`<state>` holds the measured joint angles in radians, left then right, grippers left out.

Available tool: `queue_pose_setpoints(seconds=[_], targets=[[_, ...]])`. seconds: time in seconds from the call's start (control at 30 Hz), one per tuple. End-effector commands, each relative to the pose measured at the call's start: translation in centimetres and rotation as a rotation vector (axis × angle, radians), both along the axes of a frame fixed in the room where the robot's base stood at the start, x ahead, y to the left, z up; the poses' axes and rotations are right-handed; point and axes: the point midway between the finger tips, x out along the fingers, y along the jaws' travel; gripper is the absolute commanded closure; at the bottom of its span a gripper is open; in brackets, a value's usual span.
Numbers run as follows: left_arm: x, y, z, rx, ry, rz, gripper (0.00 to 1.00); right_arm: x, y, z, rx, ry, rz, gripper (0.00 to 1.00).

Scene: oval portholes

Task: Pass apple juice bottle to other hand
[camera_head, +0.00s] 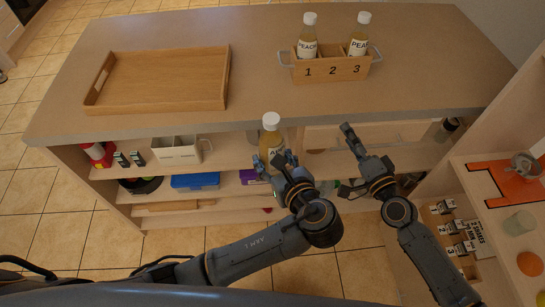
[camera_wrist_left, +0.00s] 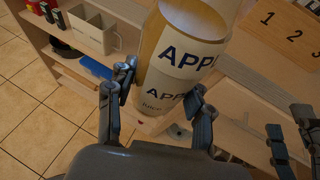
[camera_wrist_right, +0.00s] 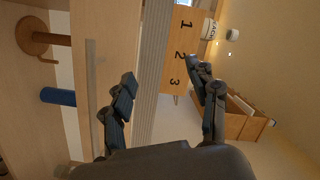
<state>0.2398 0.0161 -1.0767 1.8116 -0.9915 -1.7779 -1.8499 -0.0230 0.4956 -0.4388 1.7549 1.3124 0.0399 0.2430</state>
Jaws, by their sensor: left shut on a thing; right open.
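The apple juice bottle (camera_head: 271,137) is upright with a white cap and a pale label. My left gripper (camera_head: 280,163) is shut on it in front of the counter edge. In the left wrist view the bottle (camera_wrist_left: 182,55) stands between the two fingers, its label reading "APP". My right gripper (camera_head: 351,158) is open and empty, a little to the right of the bottle. In the right wrist view my right gripper (camera_wrist_right: 160,85) shows its fingers spread with nothing between them.
A wooden carrier (camera_head: 332,68) numbered 1, 2, 3 holds two peach bottles (camera_head: 307,37) on the counter. A wooden tray (camera_head: 160,80) lies at the left. Shelves below hold a white caddy (camera_head: 178,151) and a blue box (camera_head: 195,181). A shelf unit stands at the right.

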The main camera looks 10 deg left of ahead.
Motion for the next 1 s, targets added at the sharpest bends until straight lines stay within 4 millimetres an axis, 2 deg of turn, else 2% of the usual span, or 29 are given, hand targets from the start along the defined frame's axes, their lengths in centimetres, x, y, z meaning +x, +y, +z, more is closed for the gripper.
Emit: queue_pose_setpoints(seconds=[0.03,0.1,0.27,0.4,0.47,0.6,0.77,1.0], targets=[[0.0,0.0,0.1,-0.001,-0.003,0.000,1.00,-0.4,-1.4,-2.6,-0.039,0.024,-0.041,0.41],[0.0,0.0,0.1,-0.001,-0.003,0.000,1.00,-0.7,-2.6,-6.0,-0.121,0.052,-0.068,0.41],[0.0,0.0,0.1,-0.001,-0.003,0.000,1.00,-2.5,-4.4,-14.0,-0.321,0.145,-0.076,0.41],[0.0,0.0,0.1,-0.001,-0.003,0.000,1.00,-5.3,-5.9,-20.8,-0.482,0.239,-0.058,0.41],[0.0,0.0,0.1,-0.001,-0.003,0.000,1.00,-6.8,-6.4,-23.6,-0.548,0.282,-0.045,0.41],[0.0,0.0,0.1,-0.001,-0.003,0.000,1.00,-10.9,-7.5,-29.7,-0.690,0.383,0.004,0.41],[0.0,0.0,0.1,-0.001,-0.003,0.000,1.00,-16.7,-8.4,-35.8,-0.836,0.501,0.084,0.41],[0.0,0.0,0.1,-0.001,-0.003,0.000,1.00,-27.1,-9.2,-43.2,-1.023,0.675,0.252,0.41]])
